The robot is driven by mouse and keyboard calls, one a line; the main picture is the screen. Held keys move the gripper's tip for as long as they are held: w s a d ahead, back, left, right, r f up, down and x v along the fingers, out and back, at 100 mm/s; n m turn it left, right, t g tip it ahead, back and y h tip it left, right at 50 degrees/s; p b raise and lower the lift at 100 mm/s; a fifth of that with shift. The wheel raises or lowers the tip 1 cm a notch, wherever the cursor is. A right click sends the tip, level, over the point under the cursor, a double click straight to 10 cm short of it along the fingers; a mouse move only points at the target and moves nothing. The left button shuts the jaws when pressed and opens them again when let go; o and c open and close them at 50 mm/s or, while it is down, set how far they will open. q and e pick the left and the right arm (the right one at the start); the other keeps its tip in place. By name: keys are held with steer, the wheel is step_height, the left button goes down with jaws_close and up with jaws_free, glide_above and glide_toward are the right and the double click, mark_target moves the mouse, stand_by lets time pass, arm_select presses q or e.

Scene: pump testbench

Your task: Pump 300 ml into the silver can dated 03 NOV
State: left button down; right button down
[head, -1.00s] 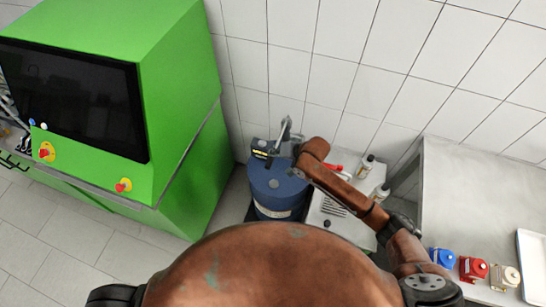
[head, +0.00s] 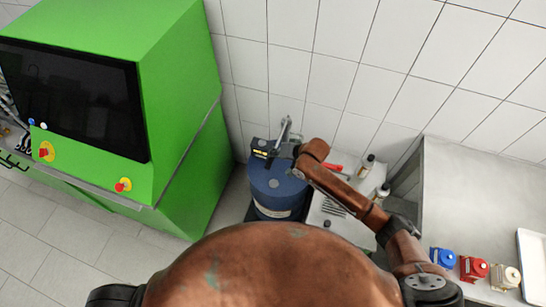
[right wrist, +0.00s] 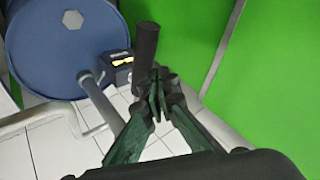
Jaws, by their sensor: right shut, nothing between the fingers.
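The blue drum (head: 277,190) stands on the floor between the green machine and the wall. On its lid are a grey pump (head: 284,135) and a dark box with a yellow display (head: 264,149), too small to read. In the right wrist view the drum (right wrist: 50,40), a grey pipe (right wrist: 100,100) and a dark cylindrical grip (right wrist: 147,42) show. My right gripper (right wrist: 157,95) is shut and empty, its fingertips close to the lower end of that grip; contact is unclear. In the head view my arm hides it. No silver can dated 03 NOV is recognisable. My left gripper is out of view.
The green machine (head: 190,110) stands left of the drum.

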step_height(320, 180, down, 9)
steer(key=s+b, duration=0.1)
steer(key=b, duration=0.1)
steer(key=shift+r+b, duration=0.15)
steer(key=shift+b, duration=0.15)
stand_by(7.1)
